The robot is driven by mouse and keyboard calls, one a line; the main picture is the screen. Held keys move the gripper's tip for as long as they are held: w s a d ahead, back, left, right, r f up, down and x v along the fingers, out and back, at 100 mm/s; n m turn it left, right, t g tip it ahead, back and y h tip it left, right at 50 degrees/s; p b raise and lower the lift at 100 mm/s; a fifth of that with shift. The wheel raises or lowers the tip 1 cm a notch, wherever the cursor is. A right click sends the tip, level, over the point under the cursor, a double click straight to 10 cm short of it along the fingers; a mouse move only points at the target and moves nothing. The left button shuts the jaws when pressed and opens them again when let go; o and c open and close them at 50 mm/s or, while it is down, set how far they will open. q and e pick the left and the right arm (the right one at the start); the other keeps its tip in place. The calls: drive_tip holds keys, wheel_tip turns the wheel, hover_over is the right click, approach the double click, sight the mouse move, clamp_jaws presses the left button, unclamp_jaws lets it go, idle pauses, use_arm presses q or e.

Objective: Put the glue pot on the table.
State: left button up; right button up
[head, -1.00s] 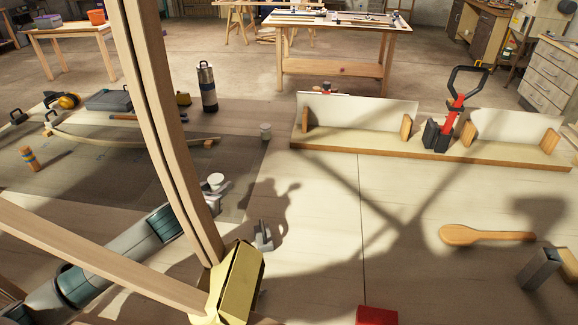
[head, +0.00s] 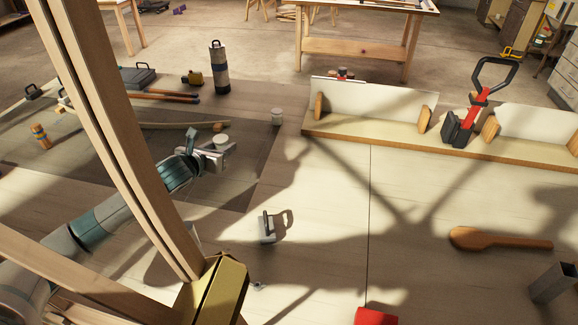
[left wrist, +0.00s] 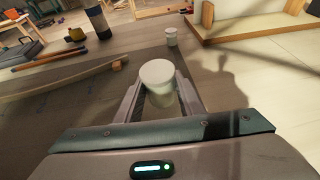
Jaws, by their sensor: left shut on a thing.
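The glue pot (head: 194,142), a small whitish pot with a round pale lid, is in my left gripper (head: 212,156), above the dark mat area of the table (head: 330,215). In the left wrist view the pot (left wrist: 158,78) stands upright between the two fingers, which are shut on it. How far its base is above the surface cannot be told. A second, similar whitish pot (head: 276,117) stands farther back; it also shows in the left wrist view (left wrist: 171,36). My right gripper is not in view.
Tall bent laths (head: 115,130) meet a yellow block (head: 215,290) in front of my left arm. The pale table middle is mostly clear.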

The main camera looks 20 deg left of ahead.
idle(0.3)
use_arm(q)
drive_tip(key=shift+s+d+f+p, duration=0.25)
drive_tip(key=shift+s+d+p, duration=0.05)
drive_tip(key=shift+s+d, duration=0.1)
drive_tip(key=p, duration=0.4)
hover_over(242, 205)
wheel_tip(242, 205, down, 6)
drive_tip(key=shift+f, duration=0.25)
drive_tip(key=shift+f+p, duration=0.85)
drive_tip(key=shift+f, duration=1.15)
drive_tip(key=shift+f, duration=0.1)
